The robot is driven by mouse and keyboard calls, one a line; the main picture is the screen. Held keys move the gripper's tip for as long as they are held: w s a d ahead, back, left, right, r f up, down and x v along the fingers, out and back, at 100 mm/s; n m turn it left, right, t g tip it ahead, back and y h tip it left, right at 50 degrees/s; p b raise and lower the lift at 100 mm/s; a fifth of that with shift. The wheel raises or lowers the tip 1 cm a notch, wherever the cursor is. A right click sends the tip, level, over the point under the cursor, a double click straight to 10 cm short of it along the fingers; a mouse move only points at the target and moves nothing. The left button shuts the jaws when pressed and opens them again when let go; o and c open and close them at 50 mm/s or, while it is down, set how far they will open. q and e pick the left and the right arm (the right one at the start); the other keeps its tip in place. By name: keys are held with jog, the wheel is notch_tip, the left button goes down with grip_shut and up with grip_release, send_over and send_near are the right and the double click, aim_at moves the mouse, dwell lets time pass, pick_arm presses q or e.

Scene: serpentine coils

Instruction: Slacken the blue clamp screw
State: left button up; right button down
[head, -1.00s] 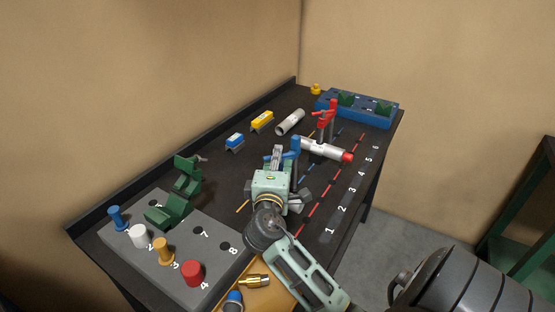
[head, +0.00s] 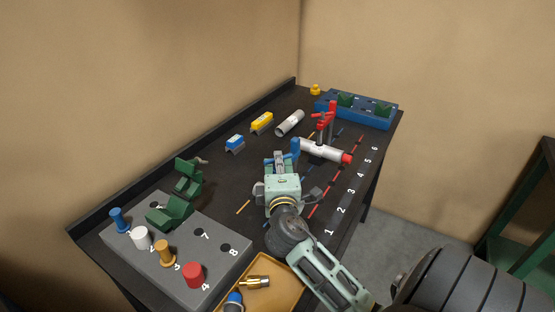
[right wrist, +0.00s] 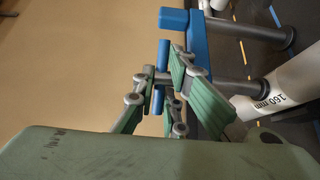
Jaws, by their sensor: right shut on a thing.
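The blue clamp (head: 296,146) stands on the bench at the near end of a grey-white pipe (head: 313,147). In the right wrist view, the blue clamp (right wrist: 173,19) has a grey screw with a blue cross-bar (right wrist: 163,60) at its end. My right gripper (head: 281,158) is at the near left side of the clamp. In the right wrist view, my right gripper (right wrist: 167,90) is shut on the screw's blue handle, with green finger pads on either side. The fingers partly hide the handle and screw. My left gripper is not in view.
A grey peg board (head: 215,222) and an orange tray (head: 268,299) are nearer.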

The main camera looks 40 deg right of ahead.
jog(key=shift+d+r+n+g+y+b, duration=0.1)
jog(key=shift+d+n+g+y+b, duration=0.25)
jog(key=shift+n+y+b, duration=3)
jog(key=shift+d+f+n+g+y+b, duration=0.1)
jog(key=shift+d+n+g+y+b, duration=0.25)
jog(key=shift+n+y+b, duration=3)
jog(key=shift+d+r+n+g+y+b, duration=0.3)
jog(key=shift+n+y, duration=1.6)
jog(key=shift+y, duration=3.7)
jog(key=shift+d+f, duration=0.1)
jog(key=shift+f, duration=0.1)
jog(key=c, duration=1.8)
grip_release()
jog(key=shift+f, duration=0.1)
